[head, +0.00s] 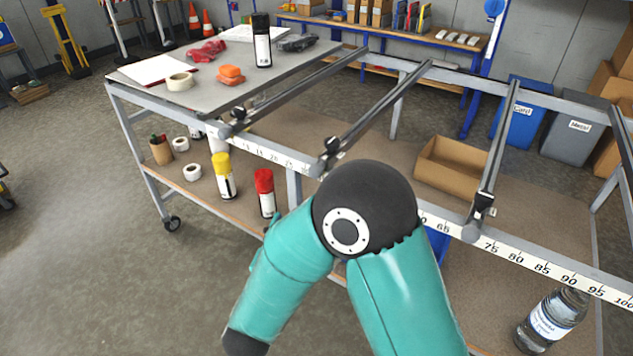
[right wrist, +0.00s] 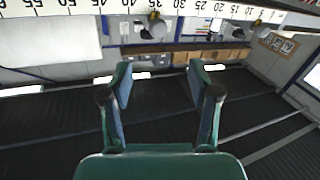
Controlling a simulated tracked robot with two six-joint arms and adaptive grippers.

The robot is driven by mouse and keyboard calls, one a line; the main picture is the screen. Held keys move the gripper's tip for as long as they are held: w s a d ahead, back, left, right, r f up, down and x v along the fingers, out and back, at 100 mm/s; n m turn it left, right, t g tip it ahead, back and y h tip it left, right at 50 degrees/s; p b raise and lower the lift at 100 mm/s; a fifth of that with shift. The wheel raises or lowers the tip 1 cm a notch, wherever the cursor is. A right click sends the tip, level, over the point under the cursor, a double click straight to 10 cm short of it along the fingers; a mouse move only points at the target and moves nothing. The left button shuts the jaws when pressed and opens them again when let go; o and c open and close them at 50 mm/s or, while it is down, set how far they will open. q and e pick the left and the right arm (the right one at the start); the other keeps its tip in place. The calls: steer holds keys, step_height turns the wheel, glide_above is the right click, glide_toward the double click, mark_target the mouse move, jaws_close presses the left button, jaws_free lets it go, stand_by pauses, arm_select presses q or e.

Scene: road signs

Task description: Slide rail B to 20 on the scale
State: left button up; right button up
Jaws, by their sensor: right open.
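Several dark rails lie across the frame of the workbench. One rail (head: 300,90) meets the white scale (head: 270,153) left of its 15. A second rail (head: 385,110) meets it a little past 25, and a third (head: 497,150) just left of 75. I cannot read which one is rail B. Each of these rails has a dark clamp at its front end. My right gripper (right wrist: 160,75) is open and empty, apart from the scale and clamps. My left gripper is not in view.
The table top (head: 130,72) at the left carries a black can (head: 262,45), tape and orange pieces. Yellow (head: 222,178) and red (head: 265,193) cans stand on the lower shelf. A cardboard box (head: 452,170) and a bottle (head: 553,318) are below the rails. My teal arm hides part of the scale.

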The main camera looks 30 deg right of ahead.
mark_target(314, 176)
steer(key=p+x, duration=0.3)
steer(key=x, duration=1.3)
steer(key=shift+d+r, duration=0.1)
steer(key=shift+d, duration=0.3)
jaws_close()
